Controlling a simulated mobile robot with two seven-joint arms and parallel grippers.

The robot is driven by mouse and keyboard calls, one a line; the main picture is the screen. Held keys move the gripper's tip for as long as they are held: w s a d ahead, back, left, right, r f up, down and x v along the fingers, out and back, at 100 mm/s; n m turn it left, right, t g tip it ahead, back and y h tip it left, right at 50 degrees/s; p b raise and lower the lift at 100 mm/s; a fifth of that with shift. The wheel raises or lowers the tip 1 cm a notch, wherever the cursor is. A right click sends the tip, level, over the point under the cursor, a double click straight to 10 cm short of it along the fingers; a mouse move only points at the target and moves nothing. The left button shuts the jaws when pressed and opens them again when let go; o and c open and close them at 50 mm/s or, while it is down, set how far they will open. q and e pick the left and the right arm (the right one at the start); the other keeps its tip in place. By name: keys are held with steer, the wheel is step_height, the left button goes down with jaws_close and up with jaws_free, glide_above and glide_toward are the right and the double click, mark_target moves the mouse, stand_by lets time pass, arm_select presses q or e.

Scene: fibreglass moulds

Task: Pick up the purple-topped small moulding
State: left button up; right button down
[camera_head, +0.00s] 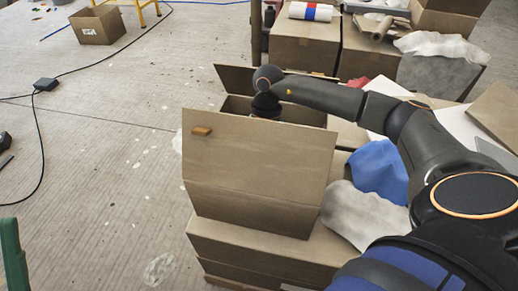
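I cannot make out a purple-topped small moulding in the head view. My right arm comes in from the right and reaches over an open cardboard box (262,165). My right gripper (266,106) points down at the box opening, behind the raised front flap. Its fingertips are hidden by the flap, so I cannot tell whether it is open or holds anything. The inside of the box is mostly hidden too. My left gripper is not in view.
A blue piece (380,170) and a whitish piece (362,213) lie right of the box, close to my arm. More cardboard boxes (303,48) stand behind. The floor at left is mostly open, with black cables.

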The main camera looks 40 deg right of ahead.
steer(key=shift+w+d+f, duration=0.15)
steer(key=shift+d, duration=0.2)
steer(key=shift+d, duration=0.1)
steer(key=shift+w+d, duration=0.45)
steer(key=shift+w, duration=0.05)
steer(key=c, duration=1)
jaws_free()
steer(key=shift+f, duration=0.1)
steer(key=shift+c, duration=0.2)
steer(key=shift+o, duration=1.4)
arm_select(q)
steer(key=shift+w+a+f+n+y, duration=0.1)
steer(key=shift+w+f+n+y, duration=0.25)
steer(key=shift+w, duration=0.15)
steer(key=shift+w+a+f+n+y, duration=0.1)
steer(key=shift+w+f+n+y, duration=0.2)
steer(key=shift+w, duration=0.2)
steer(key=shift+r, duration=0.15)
arm_select(e)
steer(key=shift+s+a, duration=0.1)
steer(key=shift+a, duration=0.15)
